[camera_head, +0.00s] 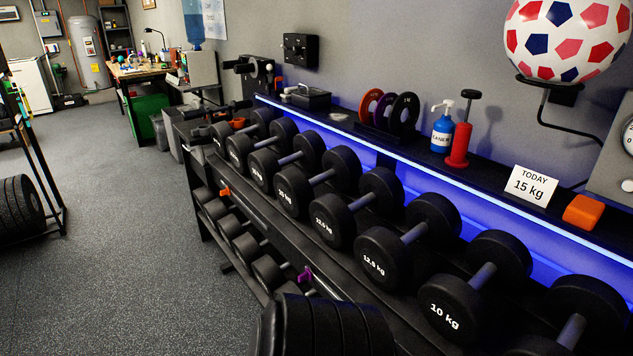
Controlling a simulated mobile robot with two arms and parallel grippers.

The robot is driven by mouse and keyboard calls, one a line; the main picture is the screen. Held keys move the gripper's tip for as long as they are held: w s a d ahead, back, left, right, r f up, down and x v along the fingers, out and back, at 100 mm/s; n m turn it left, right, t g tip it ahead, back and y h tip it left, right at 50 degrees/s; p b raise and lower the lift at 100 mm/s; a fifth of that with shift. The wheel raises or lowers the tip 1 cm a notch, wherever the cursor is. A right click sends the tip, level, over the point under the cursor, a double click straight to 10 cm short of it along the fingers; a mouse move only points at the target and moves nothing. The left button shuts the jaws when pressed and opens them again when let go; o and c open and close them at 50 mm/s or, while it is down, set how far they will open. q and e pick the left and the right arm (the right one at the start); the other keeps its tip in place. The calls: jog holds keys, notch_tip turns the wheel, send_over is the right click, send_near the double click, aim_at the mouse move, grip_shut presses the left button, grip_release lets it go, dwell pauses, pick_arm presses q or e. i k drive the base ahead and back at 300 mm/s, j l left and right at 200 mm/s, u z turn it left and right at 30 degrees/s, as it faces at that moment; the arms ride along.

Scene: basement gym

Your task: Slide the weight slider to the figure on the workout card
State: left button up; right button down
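The workout card (531,185) is a white card standing on the rack's top ledge at the right. It reads "TODAY 15 kg". I cannot make out a weight slider with a scale for certain in this view. Neither of my grippers is in view.
A long rack holds black dumbbells, including one marked 10 kg (445,315) and one marked 12.5 kg (374,263). The ledge bears an orange block (583,212), a red pump (460,145), a blue bottle (442,134) and upright discs (404,113). Floor (120,230) at left is clear.

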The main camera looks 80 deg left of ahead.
aim_at(227, 191)
jog(key=u, duration=3.35)
jog(key=z, duration=0.4)
